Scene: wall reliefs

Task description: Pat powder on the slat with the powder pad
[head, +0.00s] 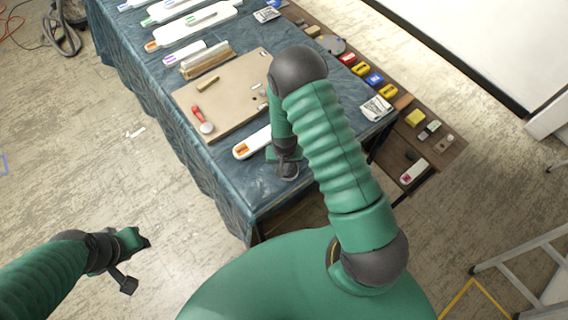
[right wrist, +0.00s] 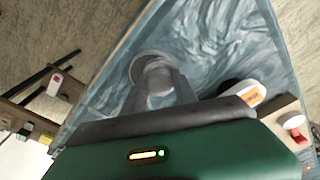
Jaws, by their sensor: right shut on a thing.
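My right gripper (head: 287,170) is over the near right end of the cloth-covered table. I cannot tell whether the pad touches the cloth. The pad is apart from the slat's visible end. My left gripper (head: 136,262) is open and empty, low over the floor at left.
A tan board (head: 236,112) holds a red-handled tool (head: 203,119) and small pieces. Several other white slats lie at the far end of the table (head: 190,150). A brown side bench (head: 400,150) at right carries coloured blocks. A ladder (head: 520,270) stands at lower right.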

